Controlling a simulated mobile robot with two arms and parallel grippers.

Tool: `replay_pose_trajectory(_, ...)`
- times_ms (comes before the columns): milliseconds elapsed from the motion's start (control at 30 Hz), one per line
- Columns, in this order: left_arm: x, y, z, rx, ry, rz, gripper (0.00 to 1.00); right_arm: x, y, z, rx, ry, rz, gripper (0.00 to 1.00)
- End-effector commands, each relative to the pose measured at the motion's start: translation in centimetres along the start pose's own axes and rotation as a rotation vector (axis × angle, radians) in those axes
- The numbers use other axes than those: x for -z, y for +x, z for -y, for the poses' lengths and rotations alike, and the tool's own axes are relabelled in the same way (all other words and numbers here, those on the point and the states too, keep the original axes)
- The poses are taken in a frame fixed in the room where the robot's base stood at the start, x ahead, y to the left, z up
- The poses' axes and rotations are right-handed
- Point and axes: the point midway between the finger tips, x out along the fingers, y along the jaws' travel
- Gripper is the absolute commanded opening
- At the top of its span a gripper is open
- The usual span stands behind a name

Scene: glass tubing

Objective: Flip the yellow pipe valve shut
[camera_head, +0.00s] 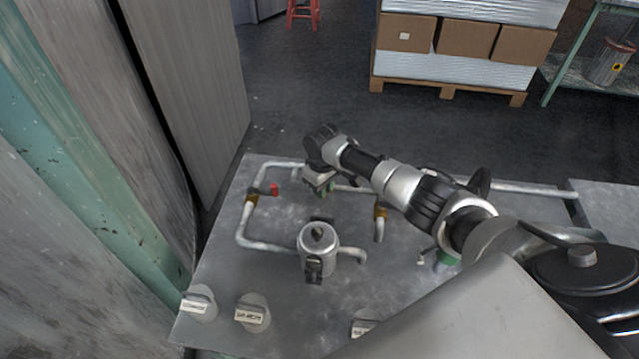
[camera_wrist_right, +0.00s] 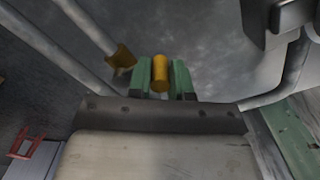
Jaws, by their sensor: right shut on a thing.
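My right gripper (camera_head: 324,188) reaches over the panel from the right in the head view, its green fingertips pointing down beside the upper pipe run. In the right wrist view its two green fingers (camera_wrist_right: 163,80) are shut on a yellow cylindrical piece, the yellow valve handle (camera_wrist_right: 160,72), which stands between them. In the head view the gripper and wrist hide this handle, and I cannot tell how far the valve is turned. My left gripper is in neither view.
A grey metal panel (camera_head: 215,290) carries bent pipes, brass fittings (camera_head: 380,212), a red-handled valve (camera_head: 274,189) and a silver canister (camera_head: 318,240). Labelled knobs (camera_head: 252,313) line its front edge. Grey and green uprights stand close at left. Boxes on a pallet (camera_head: 450,70) are behind.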

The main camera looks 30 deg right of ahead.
Motion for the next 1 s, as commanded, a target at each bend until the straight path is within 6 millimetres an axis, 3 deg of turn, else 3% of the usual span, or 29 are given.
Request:
replay_pose_trajectory(567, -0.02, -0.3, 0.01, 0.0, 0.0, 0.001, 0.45, -0.15, -0.1, -0.26, -0.002, -0.046, -0.003, 0.0)
replay_pose_trajectory(600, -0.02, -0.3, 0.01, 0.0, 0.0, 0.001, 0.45, -0.15, -0.11, -0.26, -0.002, -0.045, -0.003, 0.21)
replay_pose_trajectory(767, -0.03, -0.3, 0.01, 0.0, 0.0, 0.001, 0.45, -0.16, -0.08, -0.23, -0.001, -0.045, -0.002, 0.45)
replay_pose_trajectory(1000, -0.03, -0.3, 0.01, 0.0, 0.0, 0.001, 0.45, -0.18, -0.06, -0.19, 0.0, -0.045, -0.001, 0.45)
